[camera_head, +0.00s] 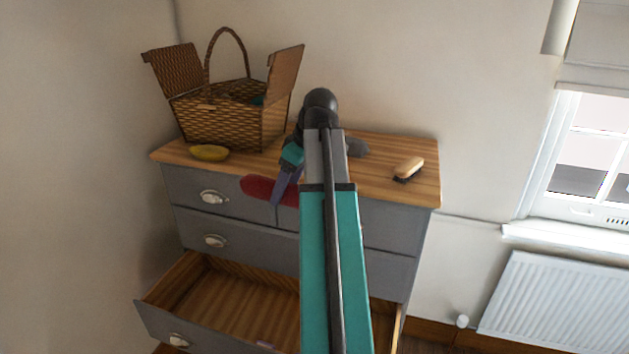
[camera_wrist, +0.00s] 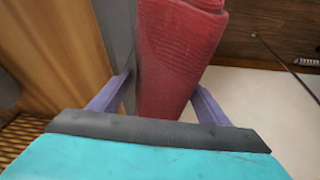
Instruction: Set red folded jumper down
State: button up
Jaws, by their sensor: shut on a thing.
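The red folded jumper (camera_head: 258,188) is in my gripper, in front of the dresser's upper drawers and near the top's front edge. Part of it is hidden behind my arm in the head view. In the wrist view the jumper (camera_wrist: 178,60) hangs between the two purple fingers of my gripper (camera_wrist: 165,100), which is shut on it. My gripper (camera_head: 280,190) also shows in the head view, just left of my arm.
The grey dresser has a wooden top (camera_head: 385,185) holding an open wicker basket (camera_head: 228,118), a yellow object (camera_head: 209,153) and a brush (camera_head: 409,168). Its bottom drawer (camera_head: 235,302) is pulled out and its visible floor is mostly bare. A radiator (camera_head: 555,305) stands at right.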

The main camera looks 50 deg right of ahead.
jog(key=w+a+f+m+b, duration=0.1)
jog(key=w+a+f+b, duration=0.1)
jog(key=w+a+f, duration=0.3)
jog(key=w+a+f+b, duration=0.1)
jog(key=w+a+f, duration=0.1)
jog(key=w+a, duration=0.45)
jog(key=w+a+f+m+b, duration=0.1)
jog(key=w+a+f+b, duration=0.2)
jog(key=a, duration=0.5)
jog(key=w+a+f+b, duration=0.1)
jog(key=a+f, duration=0.3)
jog(key=a, duration=0.6)
jog(key=w+a+f+m+h+b, duration=0.1)
jog(key=w+a+f, duration=0.3)
jog(key=a, duration=0.6)
jog(key=shift+a+f, duration=0.15)
jog(key=shift+a, duration=0.1)
